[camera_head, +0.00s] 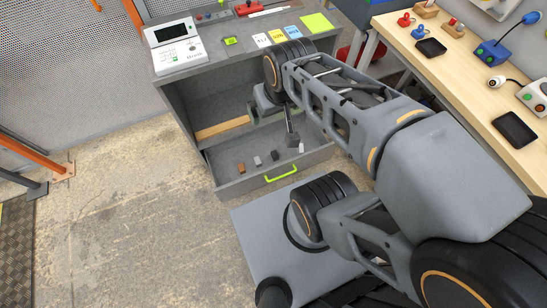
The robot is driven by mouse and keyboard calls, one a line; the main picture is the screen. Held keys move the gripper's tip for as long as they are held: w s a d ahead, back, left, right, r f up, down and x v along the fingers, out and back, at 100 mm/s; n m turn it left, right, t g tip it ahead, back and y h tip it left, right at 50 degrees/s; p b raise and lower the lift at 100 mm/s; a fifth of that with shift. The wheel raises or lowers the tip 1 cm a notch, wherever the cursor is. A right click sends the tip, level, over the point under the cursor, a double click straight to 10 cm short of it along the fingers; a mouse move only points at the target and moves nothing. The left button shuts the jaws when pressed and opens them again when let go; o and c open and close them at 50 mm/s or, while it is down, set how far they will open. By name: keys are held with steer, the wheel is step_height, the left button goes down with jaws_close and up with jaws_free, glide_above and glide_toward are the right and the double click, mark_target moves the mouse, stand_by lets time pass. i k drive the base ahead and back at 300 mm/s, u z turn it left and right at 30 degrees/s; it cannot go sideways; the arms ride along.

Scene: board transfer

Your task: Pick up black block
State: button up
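An open grey drawer (232,189) with a green handle (281,174) sticks out of the grey cabinet. Small blocks stand in it in a row: a brown block (241,168), a grey block (258,160), a black block (275,155) and a white block (301,148). My gripper (292,141) points down over the drawer, to the right of the black block and close to the white one. It is small and dark here, so I cannot see whether its fingers are apart. No block is clearly seen between them.
The cabinet top (219,54) carries a white device (174,46), colored cards and a yellow-green sheet (316,23). A wooden bench (458,75) with several tools stands at the right. Orange-framed mesh fencing is at the left. The concrete floor (120,210) at left is clear.

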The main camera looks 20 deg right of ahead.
mark_target(275, 155)
steer(key=u, duration=0.15)
steer(key=k, duration=1)
steer(key=z, duration=1.3)
steer(key=i, duration=0.85)
steer(key=u, duration=0.55)
steer(key=i, duration=0.85)
steer(key=u, duration=0.95)
